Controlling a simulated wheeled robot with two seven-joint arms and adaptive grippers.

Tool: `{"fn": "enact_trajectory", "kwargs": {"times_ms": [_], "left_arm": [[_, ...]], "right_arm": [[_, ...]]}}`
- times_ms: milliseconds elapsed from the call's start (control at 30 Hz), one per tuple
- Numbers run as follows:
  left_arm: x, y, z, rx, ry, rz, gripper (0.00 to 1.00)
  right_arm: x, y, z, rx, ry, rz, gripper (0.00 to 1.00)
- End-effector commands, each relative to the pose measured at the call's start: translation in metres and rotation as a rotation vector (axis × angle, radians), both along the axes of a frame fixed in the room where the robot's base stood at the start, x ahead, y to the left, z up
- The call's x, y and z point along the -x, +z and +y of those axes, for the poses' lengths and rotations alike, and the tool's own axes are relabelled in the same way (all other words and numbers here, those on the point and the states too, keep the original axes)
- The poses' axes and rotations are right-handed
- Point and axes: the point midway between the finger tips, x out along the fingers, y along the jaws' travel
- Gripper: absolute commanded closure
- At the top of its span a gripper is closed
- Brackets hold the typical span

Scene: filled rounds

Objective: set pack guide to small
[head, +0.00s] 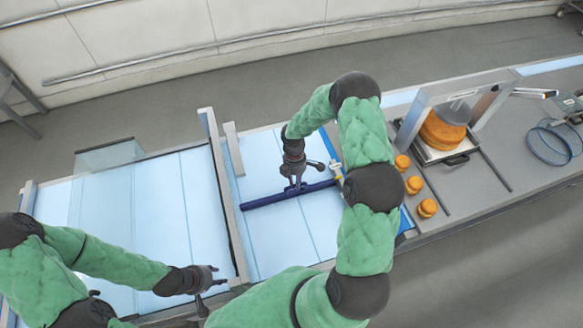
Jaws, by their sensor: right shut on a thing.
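The pack guide looks to be a dark blue bar (265,200) lying across the pale blue panelled surface in the middle of the head view. My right gripper (296,184) reaches down from above and is shut on the bar near its middle. The fingers partly hide the grip. My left gripper (210,282) hangs at the near edge of the left panel, apart from the bar, with its fingers looking spread and empty. A small white and yellow marker (337,172) sits by the bar's right end; no size marking is readable.
A grey upright rail (226,200) divides the two pale panels. At right, several small orange-brown rounds (414,185) stand beside a framed station with a large round (442,130) on a tray. A blue wire basket (549,145) lies far right. My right arm hides part of the bench.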

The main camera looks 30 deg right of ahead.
Motion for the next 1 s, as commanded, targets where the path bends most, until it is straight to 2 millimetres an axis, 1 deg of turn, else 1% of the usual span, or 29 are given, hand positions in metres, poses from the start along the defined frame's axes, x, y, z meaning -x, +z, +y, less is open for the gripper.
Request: {"fn": "enact_trajectory", "kwargs": {"times_ms": [33, 200, 300, 400, 567, 867, 900, 967, 1000], "left_arm": [[0.000, -0.002, 0.000, 0.000, 0.000, 0.000, 0.60], [0.000, -0.007, 0.000, 0.000, 0.000, 0.000, 0.60], [0.000, -0.010, 0.000, 0.000, 0.000, 0.000, 0.60], [0.000, -0.011, 0.000, 0.000, 0.000, 0.000, 0.60], [0.000, -0.012, 0.000, 0.000, 0.000, 0.000, 0.60], [0.000, -0.012, 0.000, 0.000, 0.000, 0.000, 0.60], [0.000, -0.012, 0.000, 0.000, 0.000, 0.000, 0.60], [0.000, -0.012, 0.000, 0.000, 0.000, 0.000, 0.60], [0.000, -0.012, 0.000, 0.000, 0.000, 0.000, 0.60]], "right_arm": [[0.014, 0.000, 0.003, -0.001, 0.001, 0.005, 1.00], [0.046, -0.001, 0.011, -0.001, 0.001, 0.003, 1.00], [0.060, -0.001, 0.014, -0.001, 0.001, 0.002, 1.00], [0.069, -0.001, 0.016, 0.000, 0.000, 0.002, 1.00], [0.075, -0.001, 0.018, 0.000, -0.001, 0.001, 1.00], [0.076, 0.000, 0.018, 0.000, 0.000, 0.001, 1.00], [0.076, 0.000, 0.018, 0.000, 0.000, 0.001, 0.73], [0.076, 0.000, 0.018, 0.000, 0.000, 0.001, 0.56], [0.075, 0.000, 0.018, 0.000, 0.000, 0.001, 0.51]]}}
